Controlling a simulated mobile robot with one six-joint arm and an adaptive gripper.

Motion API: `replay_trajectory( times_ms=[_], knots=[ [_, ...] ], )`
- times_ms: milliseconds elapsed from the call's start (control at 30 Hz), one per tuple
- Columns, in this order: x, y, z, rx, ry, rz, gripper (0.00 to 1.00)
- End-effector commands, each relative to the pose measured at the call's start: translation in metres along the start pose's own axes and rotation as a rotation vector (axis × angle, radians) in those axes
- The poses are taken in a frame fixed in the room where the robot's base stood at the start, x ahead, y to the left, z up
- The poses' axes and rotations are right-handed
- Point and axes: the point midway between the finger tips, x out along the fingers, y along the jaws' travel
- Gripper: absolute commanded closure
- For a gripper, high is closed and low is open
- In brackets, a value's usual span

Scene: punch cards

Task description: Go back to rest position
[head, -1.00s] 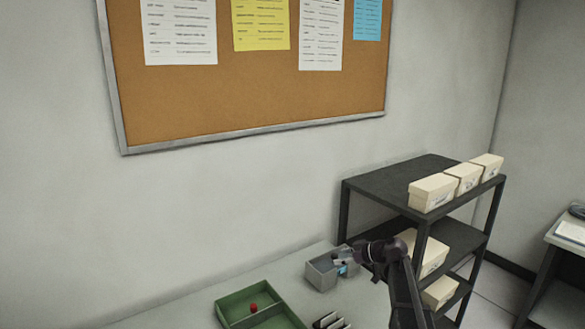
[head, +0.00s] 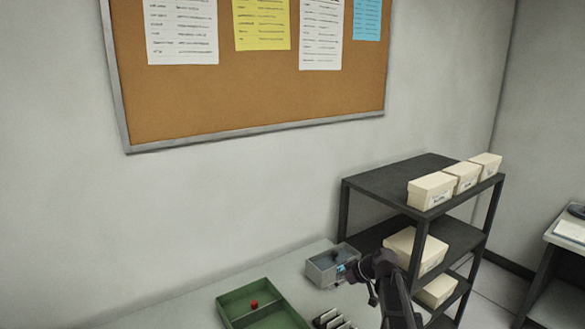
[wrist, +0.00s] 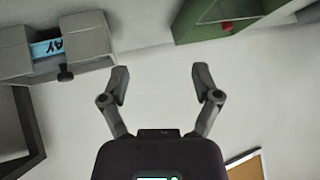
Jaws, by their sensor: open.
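My gripper (wrist: 160,82) is open in the wrist view, with nothing between its fingers. In the head view my dark arm is at the right end of the table, just beside a small grey box (head: 322,270). The grey box also shows at the upper left of the wrist view (wrist: 95,35), apart from the fingers. It has a blue label (wrist: 46,48) and a small dark object (wrist: 65,72) at it, whose kind I cannot tell. In the head view the arm hides part of the box's right side.
A green tray (head: 240,293) with a red item (head: 254,304) lies left of the grey box. A dark shelf (head: 400,177) with cream boxes (head: 431,191) stands close on the right. A cork board (head: 250,95) hangs on the wall.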

Motion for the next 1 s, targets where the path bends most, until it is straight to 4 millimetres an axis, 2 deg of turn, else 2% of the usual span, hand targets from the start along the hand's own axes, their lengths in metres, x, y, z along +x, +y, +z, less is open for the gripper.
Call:
replay_trajectory(
  times_ms=[33, 200, 500, 933, 1000],
  knots=[
    [0.000, -0.013, 0.012, 0.035, -0.041, 0.008, 0.19],
    [-0.001, -0.044, 0.053, 0.202, -0.208, 0.077, 0.19],
    [-0.018, -0.083, 0.117, 0.477, -0.435, 0.288, 0.19],
    [-0.045, -0.109, 0.163, 0.692, -0.553, 0.538, 0.19],
    [-0.036, -0.106, 0.170, 0.692, -0.557, 0.530, 0.19]
  ],
)
